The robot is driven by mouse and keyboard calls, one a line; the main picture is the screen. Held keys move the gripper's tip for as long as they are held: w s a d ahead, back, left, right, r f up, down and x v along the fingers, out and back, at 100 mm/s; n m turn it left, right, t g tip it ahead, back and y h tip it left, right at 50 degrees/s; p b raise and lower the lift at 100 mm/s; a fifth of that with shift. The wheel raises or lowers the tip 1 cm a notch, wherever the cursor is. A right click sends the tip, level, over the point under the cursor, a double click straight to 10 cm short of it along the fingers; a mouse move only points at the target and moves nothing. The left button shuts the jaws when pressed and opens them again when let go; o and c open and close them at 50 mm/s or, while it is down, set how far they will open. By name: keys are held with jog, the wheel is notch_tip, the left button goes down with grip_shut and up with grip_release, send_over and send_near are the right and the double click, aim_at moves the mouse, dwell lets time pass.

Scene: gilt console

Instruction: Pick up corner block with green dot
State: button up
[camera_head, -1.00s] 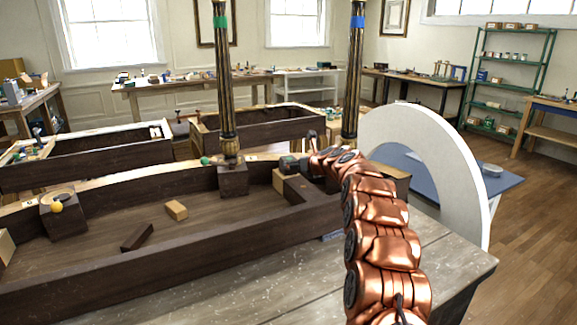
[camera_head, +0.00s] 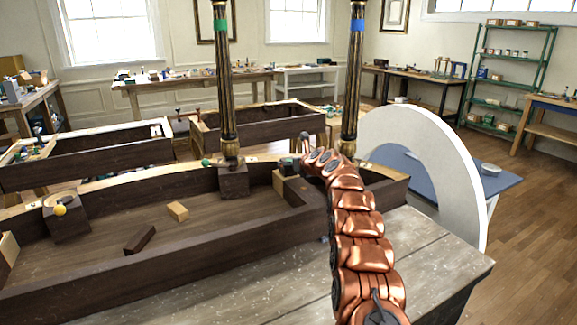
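A small green ball-like dot (camera_head: 206,162) shows at the back rim of the dark wooden frame, left of the green-banded column. Which block it belongs to is hard to tell. A dark corner block (camera_head: 233,181) stands just right of it, under that column. Another corner block (camera_head: 67,224) at the left bears a yellow dot (camera_head: 60,210). My copper segmented arm reaches up to the frame's back right corner.
The dark frame (camera_head: 130,274) lies on a grey worktable (camera_head: 440,258). Inside are a loose pale block (camera_head: 178,211) and a dark block (camera_head: 139,240). A pale block (camera_head: 280,182) sits near the right corner.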

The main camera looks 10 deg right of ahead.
jog(key=shift+w+a+f, duration=0.2)
jog(key=shift+w+f, duration=0.05)
jog(key=shift+w, duration=0.25)
jog(key=c, duration=1.3)
